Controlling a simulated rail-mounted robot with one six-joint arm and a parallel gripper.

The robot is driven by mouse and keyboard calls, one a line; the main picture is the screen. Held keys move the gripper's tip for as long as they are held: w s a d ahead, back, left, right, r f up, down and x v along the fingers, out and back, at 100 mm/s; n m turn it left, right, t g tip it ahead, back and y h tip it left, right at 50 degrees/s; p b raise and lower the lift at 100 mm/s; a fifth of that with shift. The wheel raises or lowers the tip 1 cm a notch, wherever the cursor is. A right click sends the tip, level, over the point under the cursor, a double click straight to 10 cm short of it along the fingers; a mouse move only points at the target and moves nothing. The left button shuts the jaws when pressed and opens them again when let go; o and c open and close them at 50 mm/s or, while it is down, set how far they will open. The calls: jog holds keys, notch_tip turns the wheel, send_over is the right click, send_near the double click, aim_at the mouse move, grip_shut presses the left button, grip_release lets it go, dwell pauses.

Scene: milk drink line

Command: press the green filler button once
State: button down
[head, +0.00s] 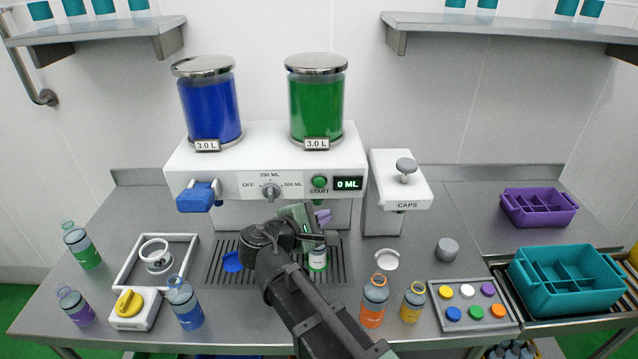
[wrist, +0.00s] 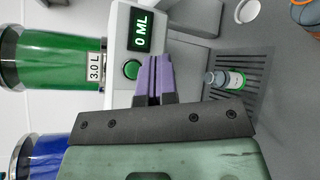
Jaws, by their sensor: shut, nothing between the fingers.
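The green filler button (head: 319,182) sits on the white filler's front panel, above the word START and left of a display reading 0 ML. It also shows in the wrist view (wrist: 132,69), just beyond my gripper's fingertips and a little to the left. My gripper (wrist: 154,60) has purple fingers, shut together and empty. In the head view my gripper (head: 322,214) is in front of the filler, below the button. I see a gap between fingers and button, but cannot tell how wide. A small bottle with a white label (head: 317,258) stands upright on the drip grate under the filler.
A blue tank (head: 211,108) and a green tank (head: 317,108) stand on the filler. A dial (head: 271,191) and blue lever (head: 196,197) are left of the button. A CAPS dispenser (head: 400,190) stands right. Several bottles, including an orange one (head: 374,302), stand near the front edge.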

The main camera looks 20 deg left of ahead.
aim_at(320, 190)
jog(key=shift+a, duration=0.1)
jog(key=shift+w+a, duration=0.45)
jog(key=shift+w, duration=0.95)
jog(key=shift+w+a, duration=0.4)
jog(key=shift+w, duration=0.95)
jog(key=shift+w+a, duration=0.45)
jog(key=shift+w, duration=0.95)
jog(key=shift+w, duration=0.15)
jog(key=shift+w+a, duration=0.15)
jog(key=shift+w, duration=0.1)
jog(key=shift+w+a, duration=0.15)
jog(key=shift+w, duration=0.3)
jog(key=shift+s+d, duration=0.25)
jog(key=shift+s, duration=0.6)
